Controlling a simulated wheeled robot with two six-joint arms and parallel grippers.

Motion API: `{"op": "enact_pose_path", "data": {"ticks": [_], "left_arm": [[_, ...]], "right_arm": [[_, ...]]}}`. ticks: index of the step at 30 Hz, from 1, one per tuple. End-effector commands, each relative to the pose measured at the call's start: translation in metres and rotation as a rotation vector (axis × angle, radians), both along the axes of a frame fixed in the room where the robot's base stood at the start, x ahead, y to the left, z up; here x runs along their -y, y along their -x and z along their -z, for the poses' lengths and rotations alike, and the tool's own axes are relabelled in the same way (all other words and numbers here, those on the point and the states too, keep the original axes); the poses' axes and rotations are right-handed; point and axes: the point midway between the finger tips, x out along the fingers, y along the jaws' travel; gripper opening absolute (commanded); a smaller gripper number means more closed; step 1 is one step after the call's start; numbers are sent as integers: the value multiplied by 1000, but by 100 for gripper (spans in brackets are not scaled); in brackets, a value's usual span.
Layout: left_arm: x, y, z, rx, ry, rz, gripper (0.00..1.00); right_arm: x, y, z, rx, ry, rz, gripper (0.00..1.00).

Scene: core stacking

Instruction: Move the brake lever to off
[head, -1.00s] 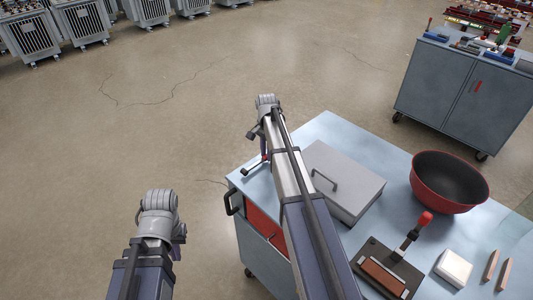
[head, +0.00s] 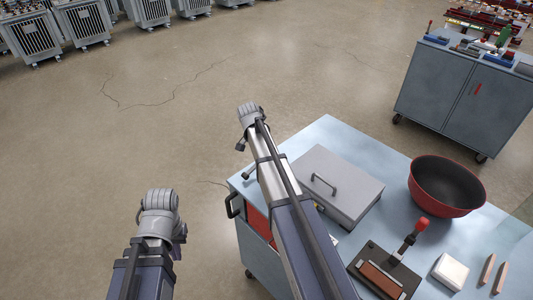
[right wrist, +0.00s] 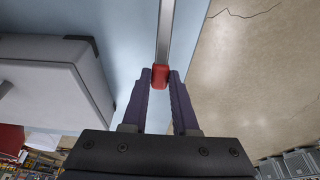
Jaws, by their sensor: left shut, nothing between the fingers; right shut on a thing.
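The brake lever (right wrist: 165,30) shows in the right wrist view as a pale metal bar with a red grip at its near end. My right gripper (right wrist: 160,76) is shut on the red grip, one purple finger on each side. In the head view the right arm hides this gripper and most of the lever; a small dark end (head: 247,176) shows left of the arm, at the cart's left corner. My left gripper (head: 180,238) is shut and empty, mostly hidden behind its own wrist, over open floor left of the cart.
The blue-grey cart (head: 330,130) carries a grey lidded box (head: 345,190), a red bowl (head: 446,187), a stand with a red-knobbed handle (head: 412,235), a white block (head: 453,270) and two wooden strips. A cabinet (head: 470,95) stands far right.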

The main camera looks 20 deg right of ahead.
Motion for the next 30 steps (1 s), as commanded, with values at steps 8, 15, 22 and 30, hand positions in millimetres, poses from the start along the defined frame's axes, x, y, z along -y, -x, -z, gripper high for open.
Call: {"op": "enact_pose_path", "data": {"ticks": [8, 15, 22, 30], "left_arm": [[0, 0, 3, 0, 0, 0, 0], [0, 0, 21, 0, 0, 0, 0], [0, 0, 50, 0, 0, 0, 0], [0, 0, 85, 0, 0, 0, 0]], "right_arm": [[-21, 9, -22, 88, 250, -6, 0], [-40, 14, -35, 163, 465, -6, 0], [-60, 21, -43, 234, 665, -5, 0], [-80, 28, -49, 301, 860, -3, 0]]}}
